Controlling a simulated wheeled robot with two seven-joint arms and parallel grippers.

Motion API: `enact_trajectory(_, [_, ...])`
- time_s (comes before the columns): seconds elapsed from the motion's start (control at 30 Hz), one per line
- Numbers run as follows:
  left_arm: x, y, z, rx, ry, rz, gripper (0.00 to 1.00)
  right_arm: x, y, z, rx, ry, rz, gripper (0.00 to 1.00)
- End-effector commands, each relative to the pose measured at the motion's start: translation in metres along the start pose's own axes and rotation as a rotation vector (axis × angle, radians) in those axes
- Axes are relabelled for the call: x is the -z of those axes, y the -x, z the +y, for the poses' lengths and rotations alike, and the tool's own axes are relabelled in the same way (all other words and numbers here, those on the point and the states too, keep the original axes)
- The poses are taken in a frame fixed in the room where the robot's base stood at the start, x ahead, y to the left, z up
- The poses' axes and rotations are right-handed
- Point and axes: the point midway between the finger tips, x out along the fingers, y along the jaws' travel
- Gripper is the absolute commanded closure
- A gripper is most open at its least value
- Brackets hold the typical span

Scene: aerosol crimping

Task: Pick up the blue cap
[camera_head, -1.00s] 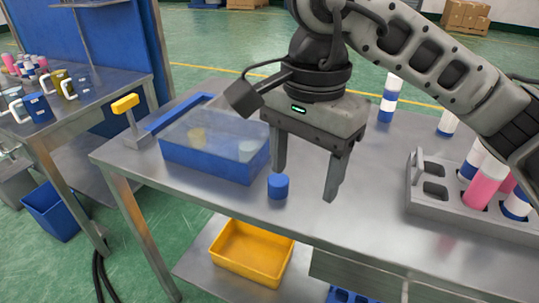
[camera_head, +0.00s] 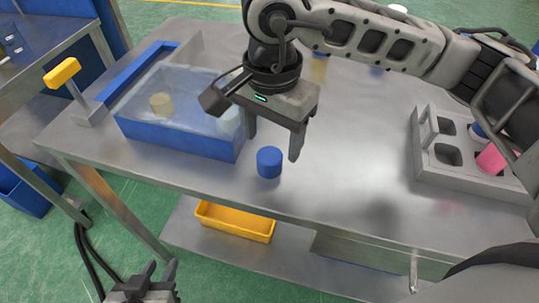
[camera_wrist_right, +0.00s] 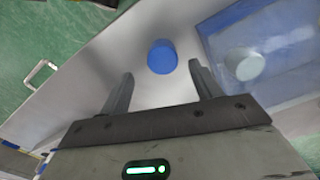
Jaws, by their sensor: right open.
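The blue cap (camera_head: 269,162) is a short round cylinder standing on the metal table near its front edge, just right of the clear-walled blue bin. In the right wrist view the cap (camera_wrist_right: 162,57) shows between and slightly beyond the two fingertips. My right gripper (camera_head: 272,149) is open and empty, with its fingers pointing down close to the cap. The fingers appear apart from it; their exact height above the table is hard to judge. My left gripper (camera_head: 158,270) is partly in view at the bottom left, away from the cap, its jaw opening unclear.
The blue bin (camera_head: 180,137) with clear upper walls holds a yellowish and a pale cap. A yellow-handled tool (camera_head: 62,72) stands at the left. A grey rack (camera_head: 470,178) with pink and blue-white cans is at the right. A yellow tray (camera_head: 235,222) sits below. The table middle is clear.

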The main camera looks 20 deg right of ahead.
Motion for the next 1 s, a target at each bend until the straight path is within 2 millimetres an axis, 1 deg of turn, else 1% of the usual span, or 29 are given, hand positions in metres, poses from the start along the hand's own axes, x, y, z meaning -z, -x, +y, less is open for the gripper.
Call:
enact_trajectory(0.17, [0.003, 0.001, 0.0, 0.001, -0.004, 0.001, 0.68, 0.0, -0.011, 0.0, -0.004, 0.0, -0.001, 0.36])
enact_trajectory(0.3, [0.006, 0.004, -0.001, 0.005, -0.014, -0.003, 0.68, -0.002, -0.032, -0.002, -0.005, 0.0, -0.002, 0.36])
enact_trajectory(0.43, [0.002, 0.003, -0.002, 0.007, -0.019, -0.014, 0.68, -0.001, -0.05, -0.002, -0.003, -0.001, -0.001, 0.36])
enact_trajectory(0.53, [0.0, 0.002, -0.002, 0.007, -0.021, -0.019, 0.68, -0.001, -0.056, -0.003, -0.001, -0.001, 0.001, 0.36])
enact_trajectory(0.73, [0.0, 0.002, -0.002, 0.007, -0.022, -0.017, 0.68, -0.001, -0.057, -0.003, 0.001, -0.001, 0.001, 0.36])
enact_trajectory(0.77, [0.001, 0.002, -0.002, 0.007, -0.022, -0.017, 0.68, -0.001, -0.057, -0.003, 0.001, -0.001, 0.001, 0.39])
enact_trajectory(0.8, [0.001, 0.002, -0.002, 0.007, -0.022, -0.016, 0.68, -0.001, -0.056, -0.003, 0.001, 0.0, 0.001, 0.5])
enact_trajectory(0.87, [0.001, 0.002, -0.002, 0.007, -0.022, -0.015, 0.68, -0.001, -0.056, -0.003, 0.001, 0.0, 0.001, 0.66])
enact_trajectory(0.9, [0.002, 0.002, -0.002, 0.007, -0.022, -0.015, 0.68, -0.001, -0.056, -0.003, 0.0, 0.0, 0.001, 0.78])
enact_trajectory(0.93, [0.002, 0.002, -0.002, 0.007, -0.022, -0.014, 0.68, -0.001, -0.056, -0.003, 0.0, 0.0, 0.001, 0.82])
enact_trajectory(1.0, [0.002, 0.002, -0.002, 0.007, -0.022, -0.013, 0.68, -0.001, -0.056, -0.003, 0.0, 0.0, 0.001, 0.82])
